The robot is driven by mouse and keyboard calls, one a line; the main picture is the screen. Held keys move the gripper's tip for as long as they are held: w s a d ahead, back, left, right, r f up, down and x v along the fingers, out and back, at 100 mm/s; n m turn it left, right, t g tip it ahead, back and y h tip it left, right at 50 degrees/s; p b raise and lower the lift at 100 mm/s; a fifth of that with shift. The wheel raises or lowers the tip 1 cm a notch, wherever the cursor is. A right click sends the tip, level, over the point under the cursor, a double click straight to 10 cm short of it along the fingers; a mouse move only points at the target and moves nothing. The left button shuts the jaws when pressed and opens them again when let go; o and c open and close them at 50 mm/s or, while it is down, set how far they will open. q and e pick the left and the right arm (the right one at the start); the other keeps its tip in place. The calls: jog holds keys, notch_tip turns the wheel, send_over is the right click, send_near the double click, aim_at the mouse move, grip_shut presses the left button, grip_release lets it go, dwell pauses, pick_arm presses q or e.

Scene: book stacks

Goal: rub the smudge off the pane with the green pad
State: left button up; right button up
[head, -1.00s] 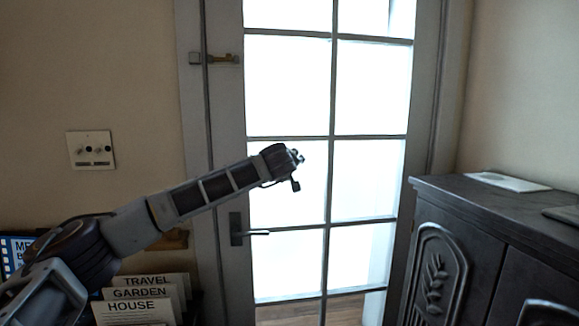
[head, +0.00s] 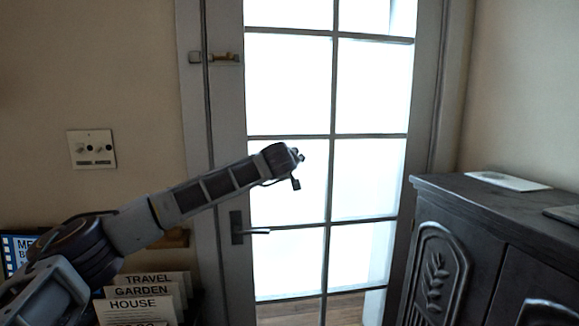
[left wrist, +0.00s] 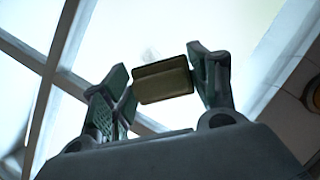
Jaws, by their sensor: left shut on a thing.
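My left gripper (head: 299,158) is in front of the glass door, over a middle-left pane (head: 290,198). In the left wrist view my left gripper (left wrist: 160,68) is shut on the green pad (left wrist: 163,84), a small olive-green block held between its two fingers. Bright glass (left wrist: 120,38) and dark bars lie behind it. A faint greyish smudge (left wrist: 150,54) shows on the glass just above the pad in that view. I cannot tell whether the pad touches the glass. The pad and smudge cannot be made out in the head view. My right gripper is not in view.
The door has a lever handle (head: 250,232) below my left arm and a latch (head: 222,58) higher up. A dark carved cabinet (head: 470,215) stands at the right. Book signs (head: 143,304) stand at the lower left. A switch plate (head: 92,149) is on the wall.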

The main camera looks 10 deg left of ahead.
aim_at(301, 163)
pick_arm(q)
jog(key=shift+w+a+p, duration=0.3)
jog(key=shift+w+p, duration=0.1)
jog(key=shift+w, duration=0.5)
dwell(0.7)
jog(key=shift+w+d, duration=0.3)
jog(key=shift+d, duration=0.7)
jog(key=shift+w+d, duration=0.25)
jog(key=shift+d, duration=0.7)
jog(key=shift+r, duration=0.1)
jog(key=shift+w+r+p, duration=0.1)
jog(key=shift+r+p, duration=0.4)
jog(key=shift+r, duration=0.2)
jog(key=shift+a, duration=0.25)
jog(key=shift+a+b, duration=0.35)
jog(key=shift+a, duration=0.1)
jog(key=shift+s+a+b, duration=0.25)
jog(key=shift+a+b, duration=0.05)
jog(key=shift+a, duration=0.4)
jog(key=shift+s+a+b, duration=0.25)
jog(key=shift+a, duration=0.4)
jog(key=shift+r, duration=0.1)
